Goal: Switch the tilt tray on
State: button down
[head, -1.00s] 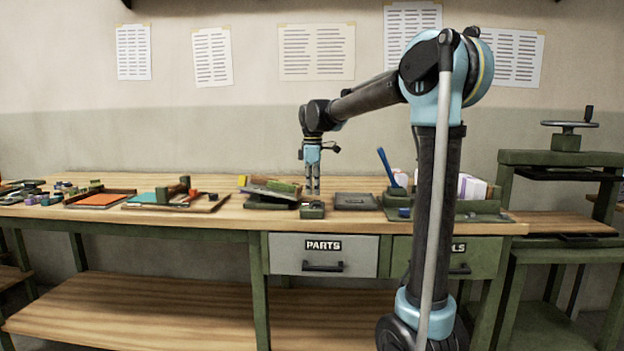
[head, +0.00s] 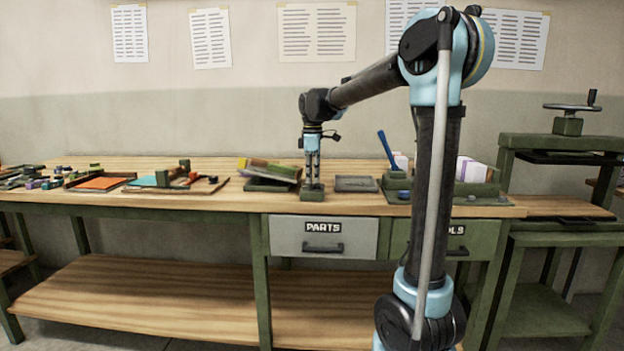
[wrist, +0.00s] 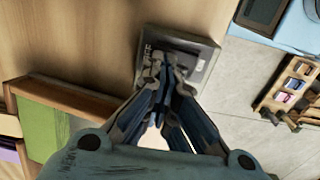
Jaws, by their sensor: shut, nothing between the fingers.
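The tilt tray (head: 268,172) sits on the workbench, tilted, with yellow, green and brown blocks on it. A wooden edge and green block at the left of the wrist view (wrist: 45,128) look like part of it. My gripper (head: 314,184) is shut, points down and is at the top of the box. I cannot tell whether the fingertips touch it, or the switch's state.
A flat grey plate (head: 355,184) lies right of the box. A green holder with a blue-handled tool (head: 386,150) stands farther right. Wooden trays (head: 175,182) and small blocks lie to the left. Drawers (head: 322,237) are below. A press (head: 560,150) stands at the right.

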jog(key=shift+s, duration=0.1)
jog(key=shift+s+r, duration=0.25)
jog(key=shift+s, duration=0.4)
notch_tip(320, 180, up, 14)
jog(key=w, duration=0.2)
dwell(0.4)
jog(key=shift+f, duration=0.1)
